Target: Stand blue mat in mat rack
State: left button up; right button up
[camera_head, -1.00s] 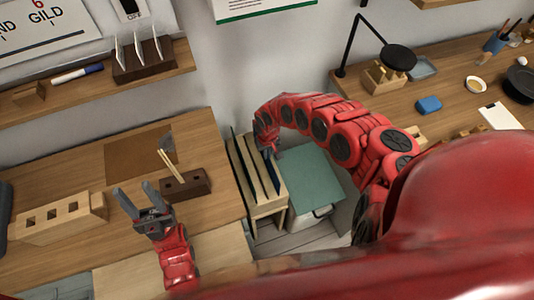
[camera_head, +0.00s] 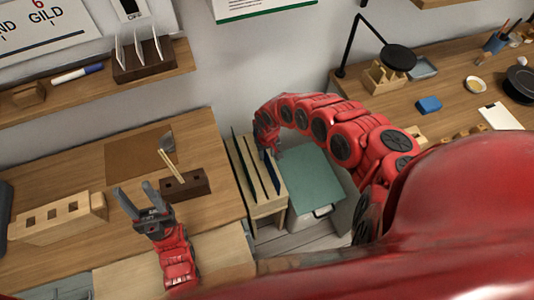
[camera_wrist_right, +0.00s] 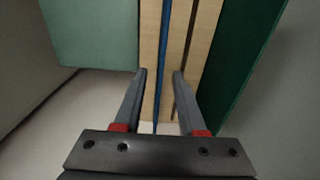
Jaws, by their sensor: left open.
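The mat rack (camera_head: 270,208) is a light wooden stand with upright slots, between the left desk and a lidded bin. The blue mat (camera_head: 271,170) stands on edge in a slot at the rack's right side. In the right wrist view the blue mat (camera_wrist_right: 167,70) shows as a thin blue edge between wooden dividers. My right gripper (camera_head: 271,153) is over the rack. In its wrist view its fingers (camera_wrist_right: 159,73) are spread, one on each side of the blue edge, with gaps. My left gripper (camera_head: 137,196) is open and empty over the left desk.
A dark green mat (camera_wrist_right: 250,70) stands in another slot of the rack. The bin with a green lid (camera_head: 312,180) is right beside the rack. The left desk holds a block with sticks (camera_head: 185,186) and a slotted wooden block (camera_head: 62,220).

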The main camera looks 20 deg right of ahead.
jog(key=r+p, duration=0.6)
jog(key=r, duration=0.1)
jog(key=shift+s+p, duration=0.2)
jog(key=shift+p, duration=0.15)
jog(key=shift+r+p, duration=0.95)
jog(key=shift+r, duration=0.1)
jog(key=shift+r, duration=0.1)
notch_tip(320, 180, up, 6)
jog(key=p, duration=0.5)
jog(key=shift+s+f, duration=0.1)
jog(key=shift+f, duration=0.1)
